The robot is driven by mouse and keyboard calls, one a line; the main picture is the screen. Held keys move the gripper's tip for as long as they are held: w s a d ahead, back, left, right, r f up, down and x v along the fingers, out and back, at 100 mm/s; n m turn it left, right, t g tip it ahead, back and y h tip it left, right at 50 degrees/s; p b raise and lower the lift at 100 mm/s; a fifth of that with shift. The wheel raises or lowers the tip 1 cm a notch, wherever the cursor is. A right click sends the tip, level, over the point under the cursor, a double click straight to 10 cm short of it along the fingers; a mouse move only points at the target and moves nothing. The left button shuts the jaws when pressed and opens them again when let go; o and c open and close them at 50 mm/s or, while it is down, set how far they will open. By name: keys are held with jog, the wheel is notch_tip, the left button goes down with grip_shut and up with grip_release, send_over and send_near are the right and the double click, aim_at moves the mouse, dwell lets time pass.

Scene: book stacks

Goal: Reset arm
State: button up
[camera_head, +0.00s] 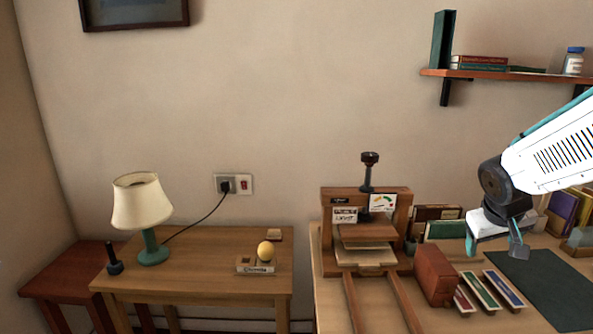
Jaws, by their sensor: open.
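My arm reaches in from the right edge of the head view, white with a dark joint. My gripper (494,250) hangs at its end with the fingers apart and nothing between them. It is over the right-hand table, near the left edge of a dark green mat (553,287). I cannot tell how high above the table the fingertips are.
A wooden book press (367,205) stands left of my gripper. Upright books (567,211) stand behind my arm. A shelf (500,75) is above. The left table holds a lamp (142,203).

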jog(key=s+a+r+g+y, duration=0.1)
jog(key=s+a+r+y, duration=0.1)
jog(key=s+a, duration=0.5)
jog(key=s+a+r+g+y, duration=0.1)
jog(key=s+a, duration=0.6)
jog(key=s, duration=1.1)
jog(key=shift+a+r+g+y, duration=0.35)
jog(key=shift+r+g+y, duration=0.05)
jog(key=shift+y, duration=0.1)
